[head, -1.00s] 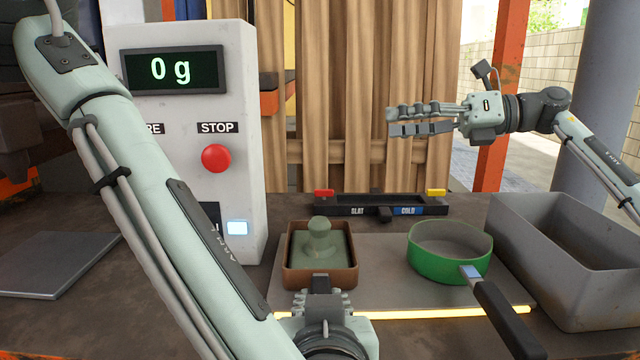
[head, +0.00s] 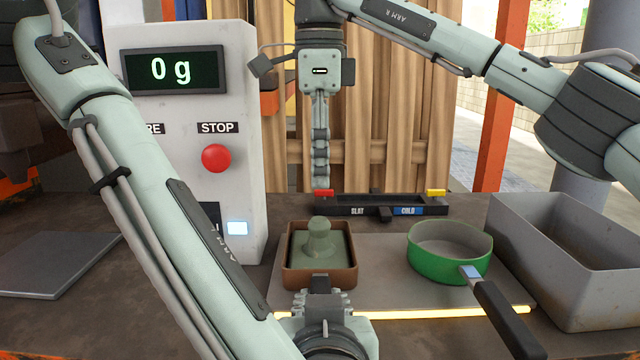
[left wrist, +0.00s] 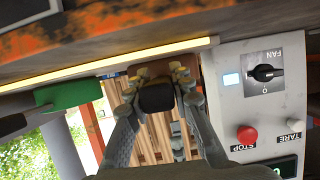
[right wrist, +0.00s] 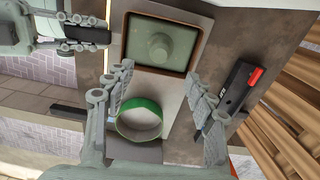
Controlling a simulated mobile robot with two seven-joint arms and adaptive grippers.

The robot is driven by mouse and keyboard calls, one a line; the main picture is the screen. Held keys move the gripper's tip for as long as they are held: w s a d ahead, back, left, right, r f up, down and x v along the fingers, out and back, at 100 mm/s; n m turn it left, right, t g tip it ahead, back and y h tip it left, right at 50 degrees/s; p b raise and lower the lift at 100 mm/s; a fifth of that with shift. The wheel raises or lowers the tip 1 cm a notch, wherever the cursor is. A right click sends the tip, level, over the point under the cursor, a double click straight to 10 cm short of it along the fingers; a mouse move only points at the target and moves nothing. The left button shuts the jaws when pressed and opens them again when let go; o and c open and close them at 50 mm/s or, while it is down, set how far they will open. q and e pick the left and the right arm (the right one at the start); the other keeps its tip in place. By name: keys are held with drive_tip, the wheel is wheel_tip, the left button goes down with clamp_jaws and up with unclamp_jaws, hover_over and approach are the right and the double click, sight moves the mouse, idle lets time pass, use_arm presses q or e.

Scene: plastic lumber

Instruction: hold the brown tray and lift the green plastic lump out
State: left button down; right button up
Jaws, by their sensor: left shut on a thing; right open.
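A green pan (head: 450,262) with a black handle stands right of the tray. A grey bin (head: 560,270) is at the far right. A black slat mould (head: 380,208) lies behind the tray. The scale box (head: 190,180) reads 0 g.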

sight(319, 219)
wheel_tip(319, 219, down, 10)
drive_tip(key=shift+f, duration=0.2)
idle(0.3)
drive_tip(key=shift+c, duration=0.3)
drive_tip(key=shift+r, duration=0.15)
clamp_jaws()
